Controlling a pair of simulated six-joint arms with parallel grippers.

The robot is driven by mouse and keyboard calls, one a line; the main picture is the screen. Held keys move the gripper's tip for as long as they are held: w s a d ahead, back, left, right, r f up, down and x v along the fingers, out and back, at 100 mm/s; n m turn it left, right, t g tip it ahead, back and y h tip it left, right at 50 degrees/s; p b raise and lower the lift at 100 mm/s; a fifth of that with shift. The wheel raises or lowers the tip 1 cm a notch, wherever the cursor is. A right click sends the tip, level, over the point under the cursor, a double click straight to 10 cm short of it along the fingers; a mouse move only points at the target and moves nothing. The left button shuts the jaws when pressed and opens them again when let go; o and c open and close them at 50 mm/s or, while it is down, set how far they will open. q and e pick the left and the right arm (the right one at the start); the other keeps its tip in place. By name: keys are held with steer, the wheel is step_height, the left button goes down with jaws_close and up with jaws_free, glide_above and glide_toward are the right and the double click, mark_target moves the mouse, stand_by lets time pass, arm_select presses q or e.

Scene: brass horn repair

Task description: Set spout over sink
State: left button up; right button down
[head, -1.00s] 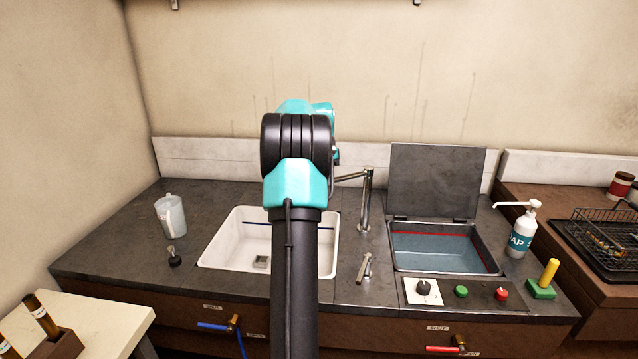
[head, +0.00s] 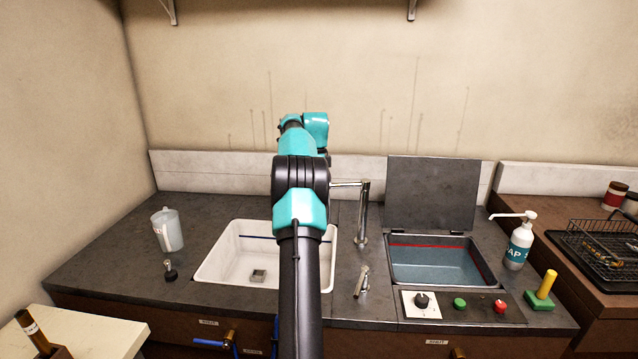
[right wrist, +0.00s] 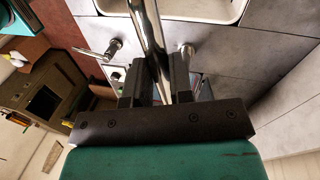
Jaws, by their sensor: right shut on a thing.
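The chrome tap (head: 362,212) stands upright on the counter between the white sink (head: 207,265) and the tank. Its thin spout (head: 346,184) runs left from the top of the column, and its far end is hidden behind my right arm. In the right wrist view my right gripper (right wrist: 157,75) is shut on the chrome spout tube (right wrist: 146,25). The white sink also shows at the top of that view (right wrist: 175,14). In the head view the right gripper is hidden behind its own arm. My left gripper is in neither view.
A chrome lever (head: 362,281) stands in front of the tap. Right of it is a water tank (head: 440,267) with its lid (head: 432,195) raised, beside a soap bottle (head: 519,245). A clear jug (head: 168,230) stands left of the sink. The counter's left part is mostly free.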

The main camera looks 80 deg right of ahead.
steer(key=shift+d, duration=0.1)
steer(key=c, duration=1)
jaws_free()
steer(key=shift+r, duration=0.1)
steer(key=shift+a+v, duration=0.15)
steer(key=shift+v, duration=0.65)
steer(key=shift+a+v, duration=0.2)
steer(key=shift+v, duration=0.6)
steer(key=shift+s+a+r, duration=0.3)
steer(key=shift+s+a, duration=0.05)
steer(key=shift+a, duration=2.3)
steer(key=shift+s+a+r, duration=0.25)
steer(key=shift+s+a, duration=0.05)
steer(key=shift+a, duration=2.35)
steer(key=shift+s+a+r, duration=0.3)
steer(key=shift+s+a, duration=0.05)
steer(key=shift+a, duration=2.3)
